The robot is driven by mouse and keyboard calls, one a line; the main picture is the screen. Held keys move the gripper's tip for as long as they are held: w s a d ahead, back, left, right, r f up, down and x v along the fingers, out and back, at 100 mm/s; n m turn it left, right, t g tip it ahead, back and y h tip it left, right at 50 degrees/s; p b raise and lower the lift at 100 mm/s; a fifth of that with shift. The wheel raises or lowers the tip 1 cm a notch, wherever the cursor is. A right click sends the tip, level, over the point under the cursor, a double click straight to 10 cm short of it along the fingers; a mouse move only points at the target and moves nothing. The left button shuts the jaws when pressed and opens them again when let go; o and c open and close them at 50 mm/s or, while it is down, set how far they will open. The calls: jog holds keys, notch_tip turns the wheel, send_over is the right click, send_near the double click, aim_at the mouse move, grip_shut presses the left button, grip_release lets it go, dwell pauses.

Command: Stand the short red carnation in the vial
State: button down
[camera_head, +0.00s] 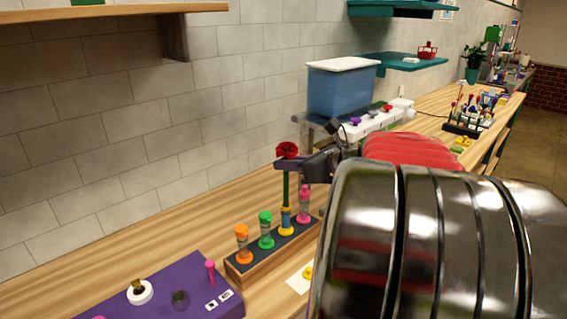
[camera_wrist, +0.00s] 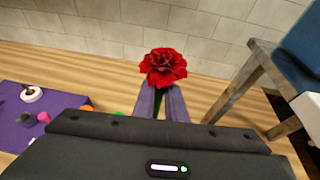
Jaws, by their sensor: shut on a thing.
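The red carnation (camera_head: 288,150) stands upright with its green stem running down toward a vial with a yellow collar (camera_head: 286,229) in the dark-topped wooden rack (camera_head: 244,272). The stem's lower end meets or overlaps the top of that vial; I cannot tell how deep it sits. My gripper (camera_head: 305,167) is shut on the stem just below the bloom. In the wrist view the bloom (camera_wrist: 163,67) shows above my gripper's fingers (camera_wrist: 161,105), and most of the stem is hidden.
Orange (camera_head: 243,240), green (camera_head: 265,227) and pink (camera_head: 304,203) pieces stand in the same rack. A blue bin (camera_head: 342,91) stands on a raised shelf behind. My arm covers the right side.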

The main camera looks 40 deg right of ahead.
aim_at(288, 176)
jog(key=shift+f, duration=1.9)
dwell(0.8)
jog(key=c, duration=1.7)
grip_release()
jog(key=shift+o, duration=0.6)
jog(key=o, duration=0.4)
jog(key=shift+v, duration=4.55)
